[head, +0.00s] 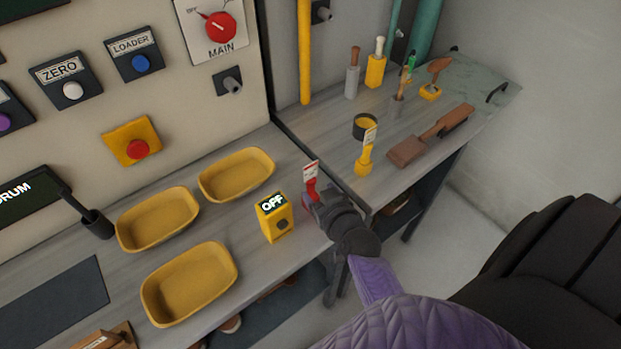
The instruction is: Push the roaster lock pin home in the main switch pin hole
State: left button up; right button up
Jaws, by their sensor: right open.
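A red tagged pin (311,189) stands at the worktop's right end, its white tag upright. A yellow tagged pin (364,163) stands on the bench beyond. I cannot read either tag, so I cannot tell which is the roaster lock pin. My right gripper (314,203) is open at the red pin's base; its fingers are small and partly hidden, so contact is unclear. The main switch (221,27) has a red knob on the panel. Below it, a dark plate with a grey stub (230,83) seems to hold the pin hole. My left gripper is not in view.
A yellow OFF box (275,218) stands just left of my right gripper. Several yellow trays (189,284) lie further left. A yellow pipe (304,50) rises behind.

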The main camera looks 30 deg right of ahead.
aim_at(312, 187)
jog(key=b+x, duration=0.1)
jog(key=x, duration=0.1)
jog(key=b+x, duration=0.3)
jog(key=x, duration=0.1)
jog(key=shift+a+f, duration=0.2)
jog(key=shift+f, duration=0.15)
jog(key=shift+w+b, duration=0.3)
jog(key=shift+r, duration=0.2)
grip_shut()
